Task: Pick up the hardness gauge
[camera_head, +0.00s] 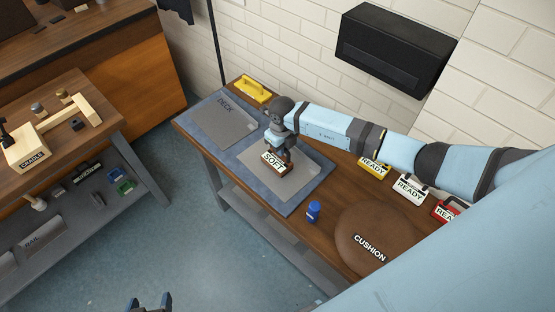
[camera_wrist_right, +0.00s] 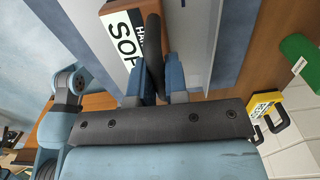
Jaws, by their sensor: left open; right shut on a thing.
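A small brown block (camera_head: 284,171) with a white "SOFT" label sits over the grey plate on the blue mat; it seems to be the hardness gauge. In the right wrist view the block (camera_wrist_right: 122,22) shows a partly cut-off label and a dark bar (camera_wrist_right: 154,45) beside it. My right gripper (camera_head: 286,156) comes down on it from above and is shut on that dark bar; its fingers (camera_wrist_right: 157,88) show in the wrist view. Whether the block touches the plate I cannot tell. My left gripper (camera_head: 148,303) is open and empty, low at the picture's bottom edge.
The blue mat (camera_head: 196,130) also bears a "DECK" plate (camera_head: 224,118). A blue bottle (camera_head: 313,212), a round brown cushion (camera_head: 365,235), a yellow tray (camera_head: 252,91) and several "READY" holders (camera_head: 411,190) stand on the table. A bench with a wooden cradle (camera_head: 30,148) is at left.

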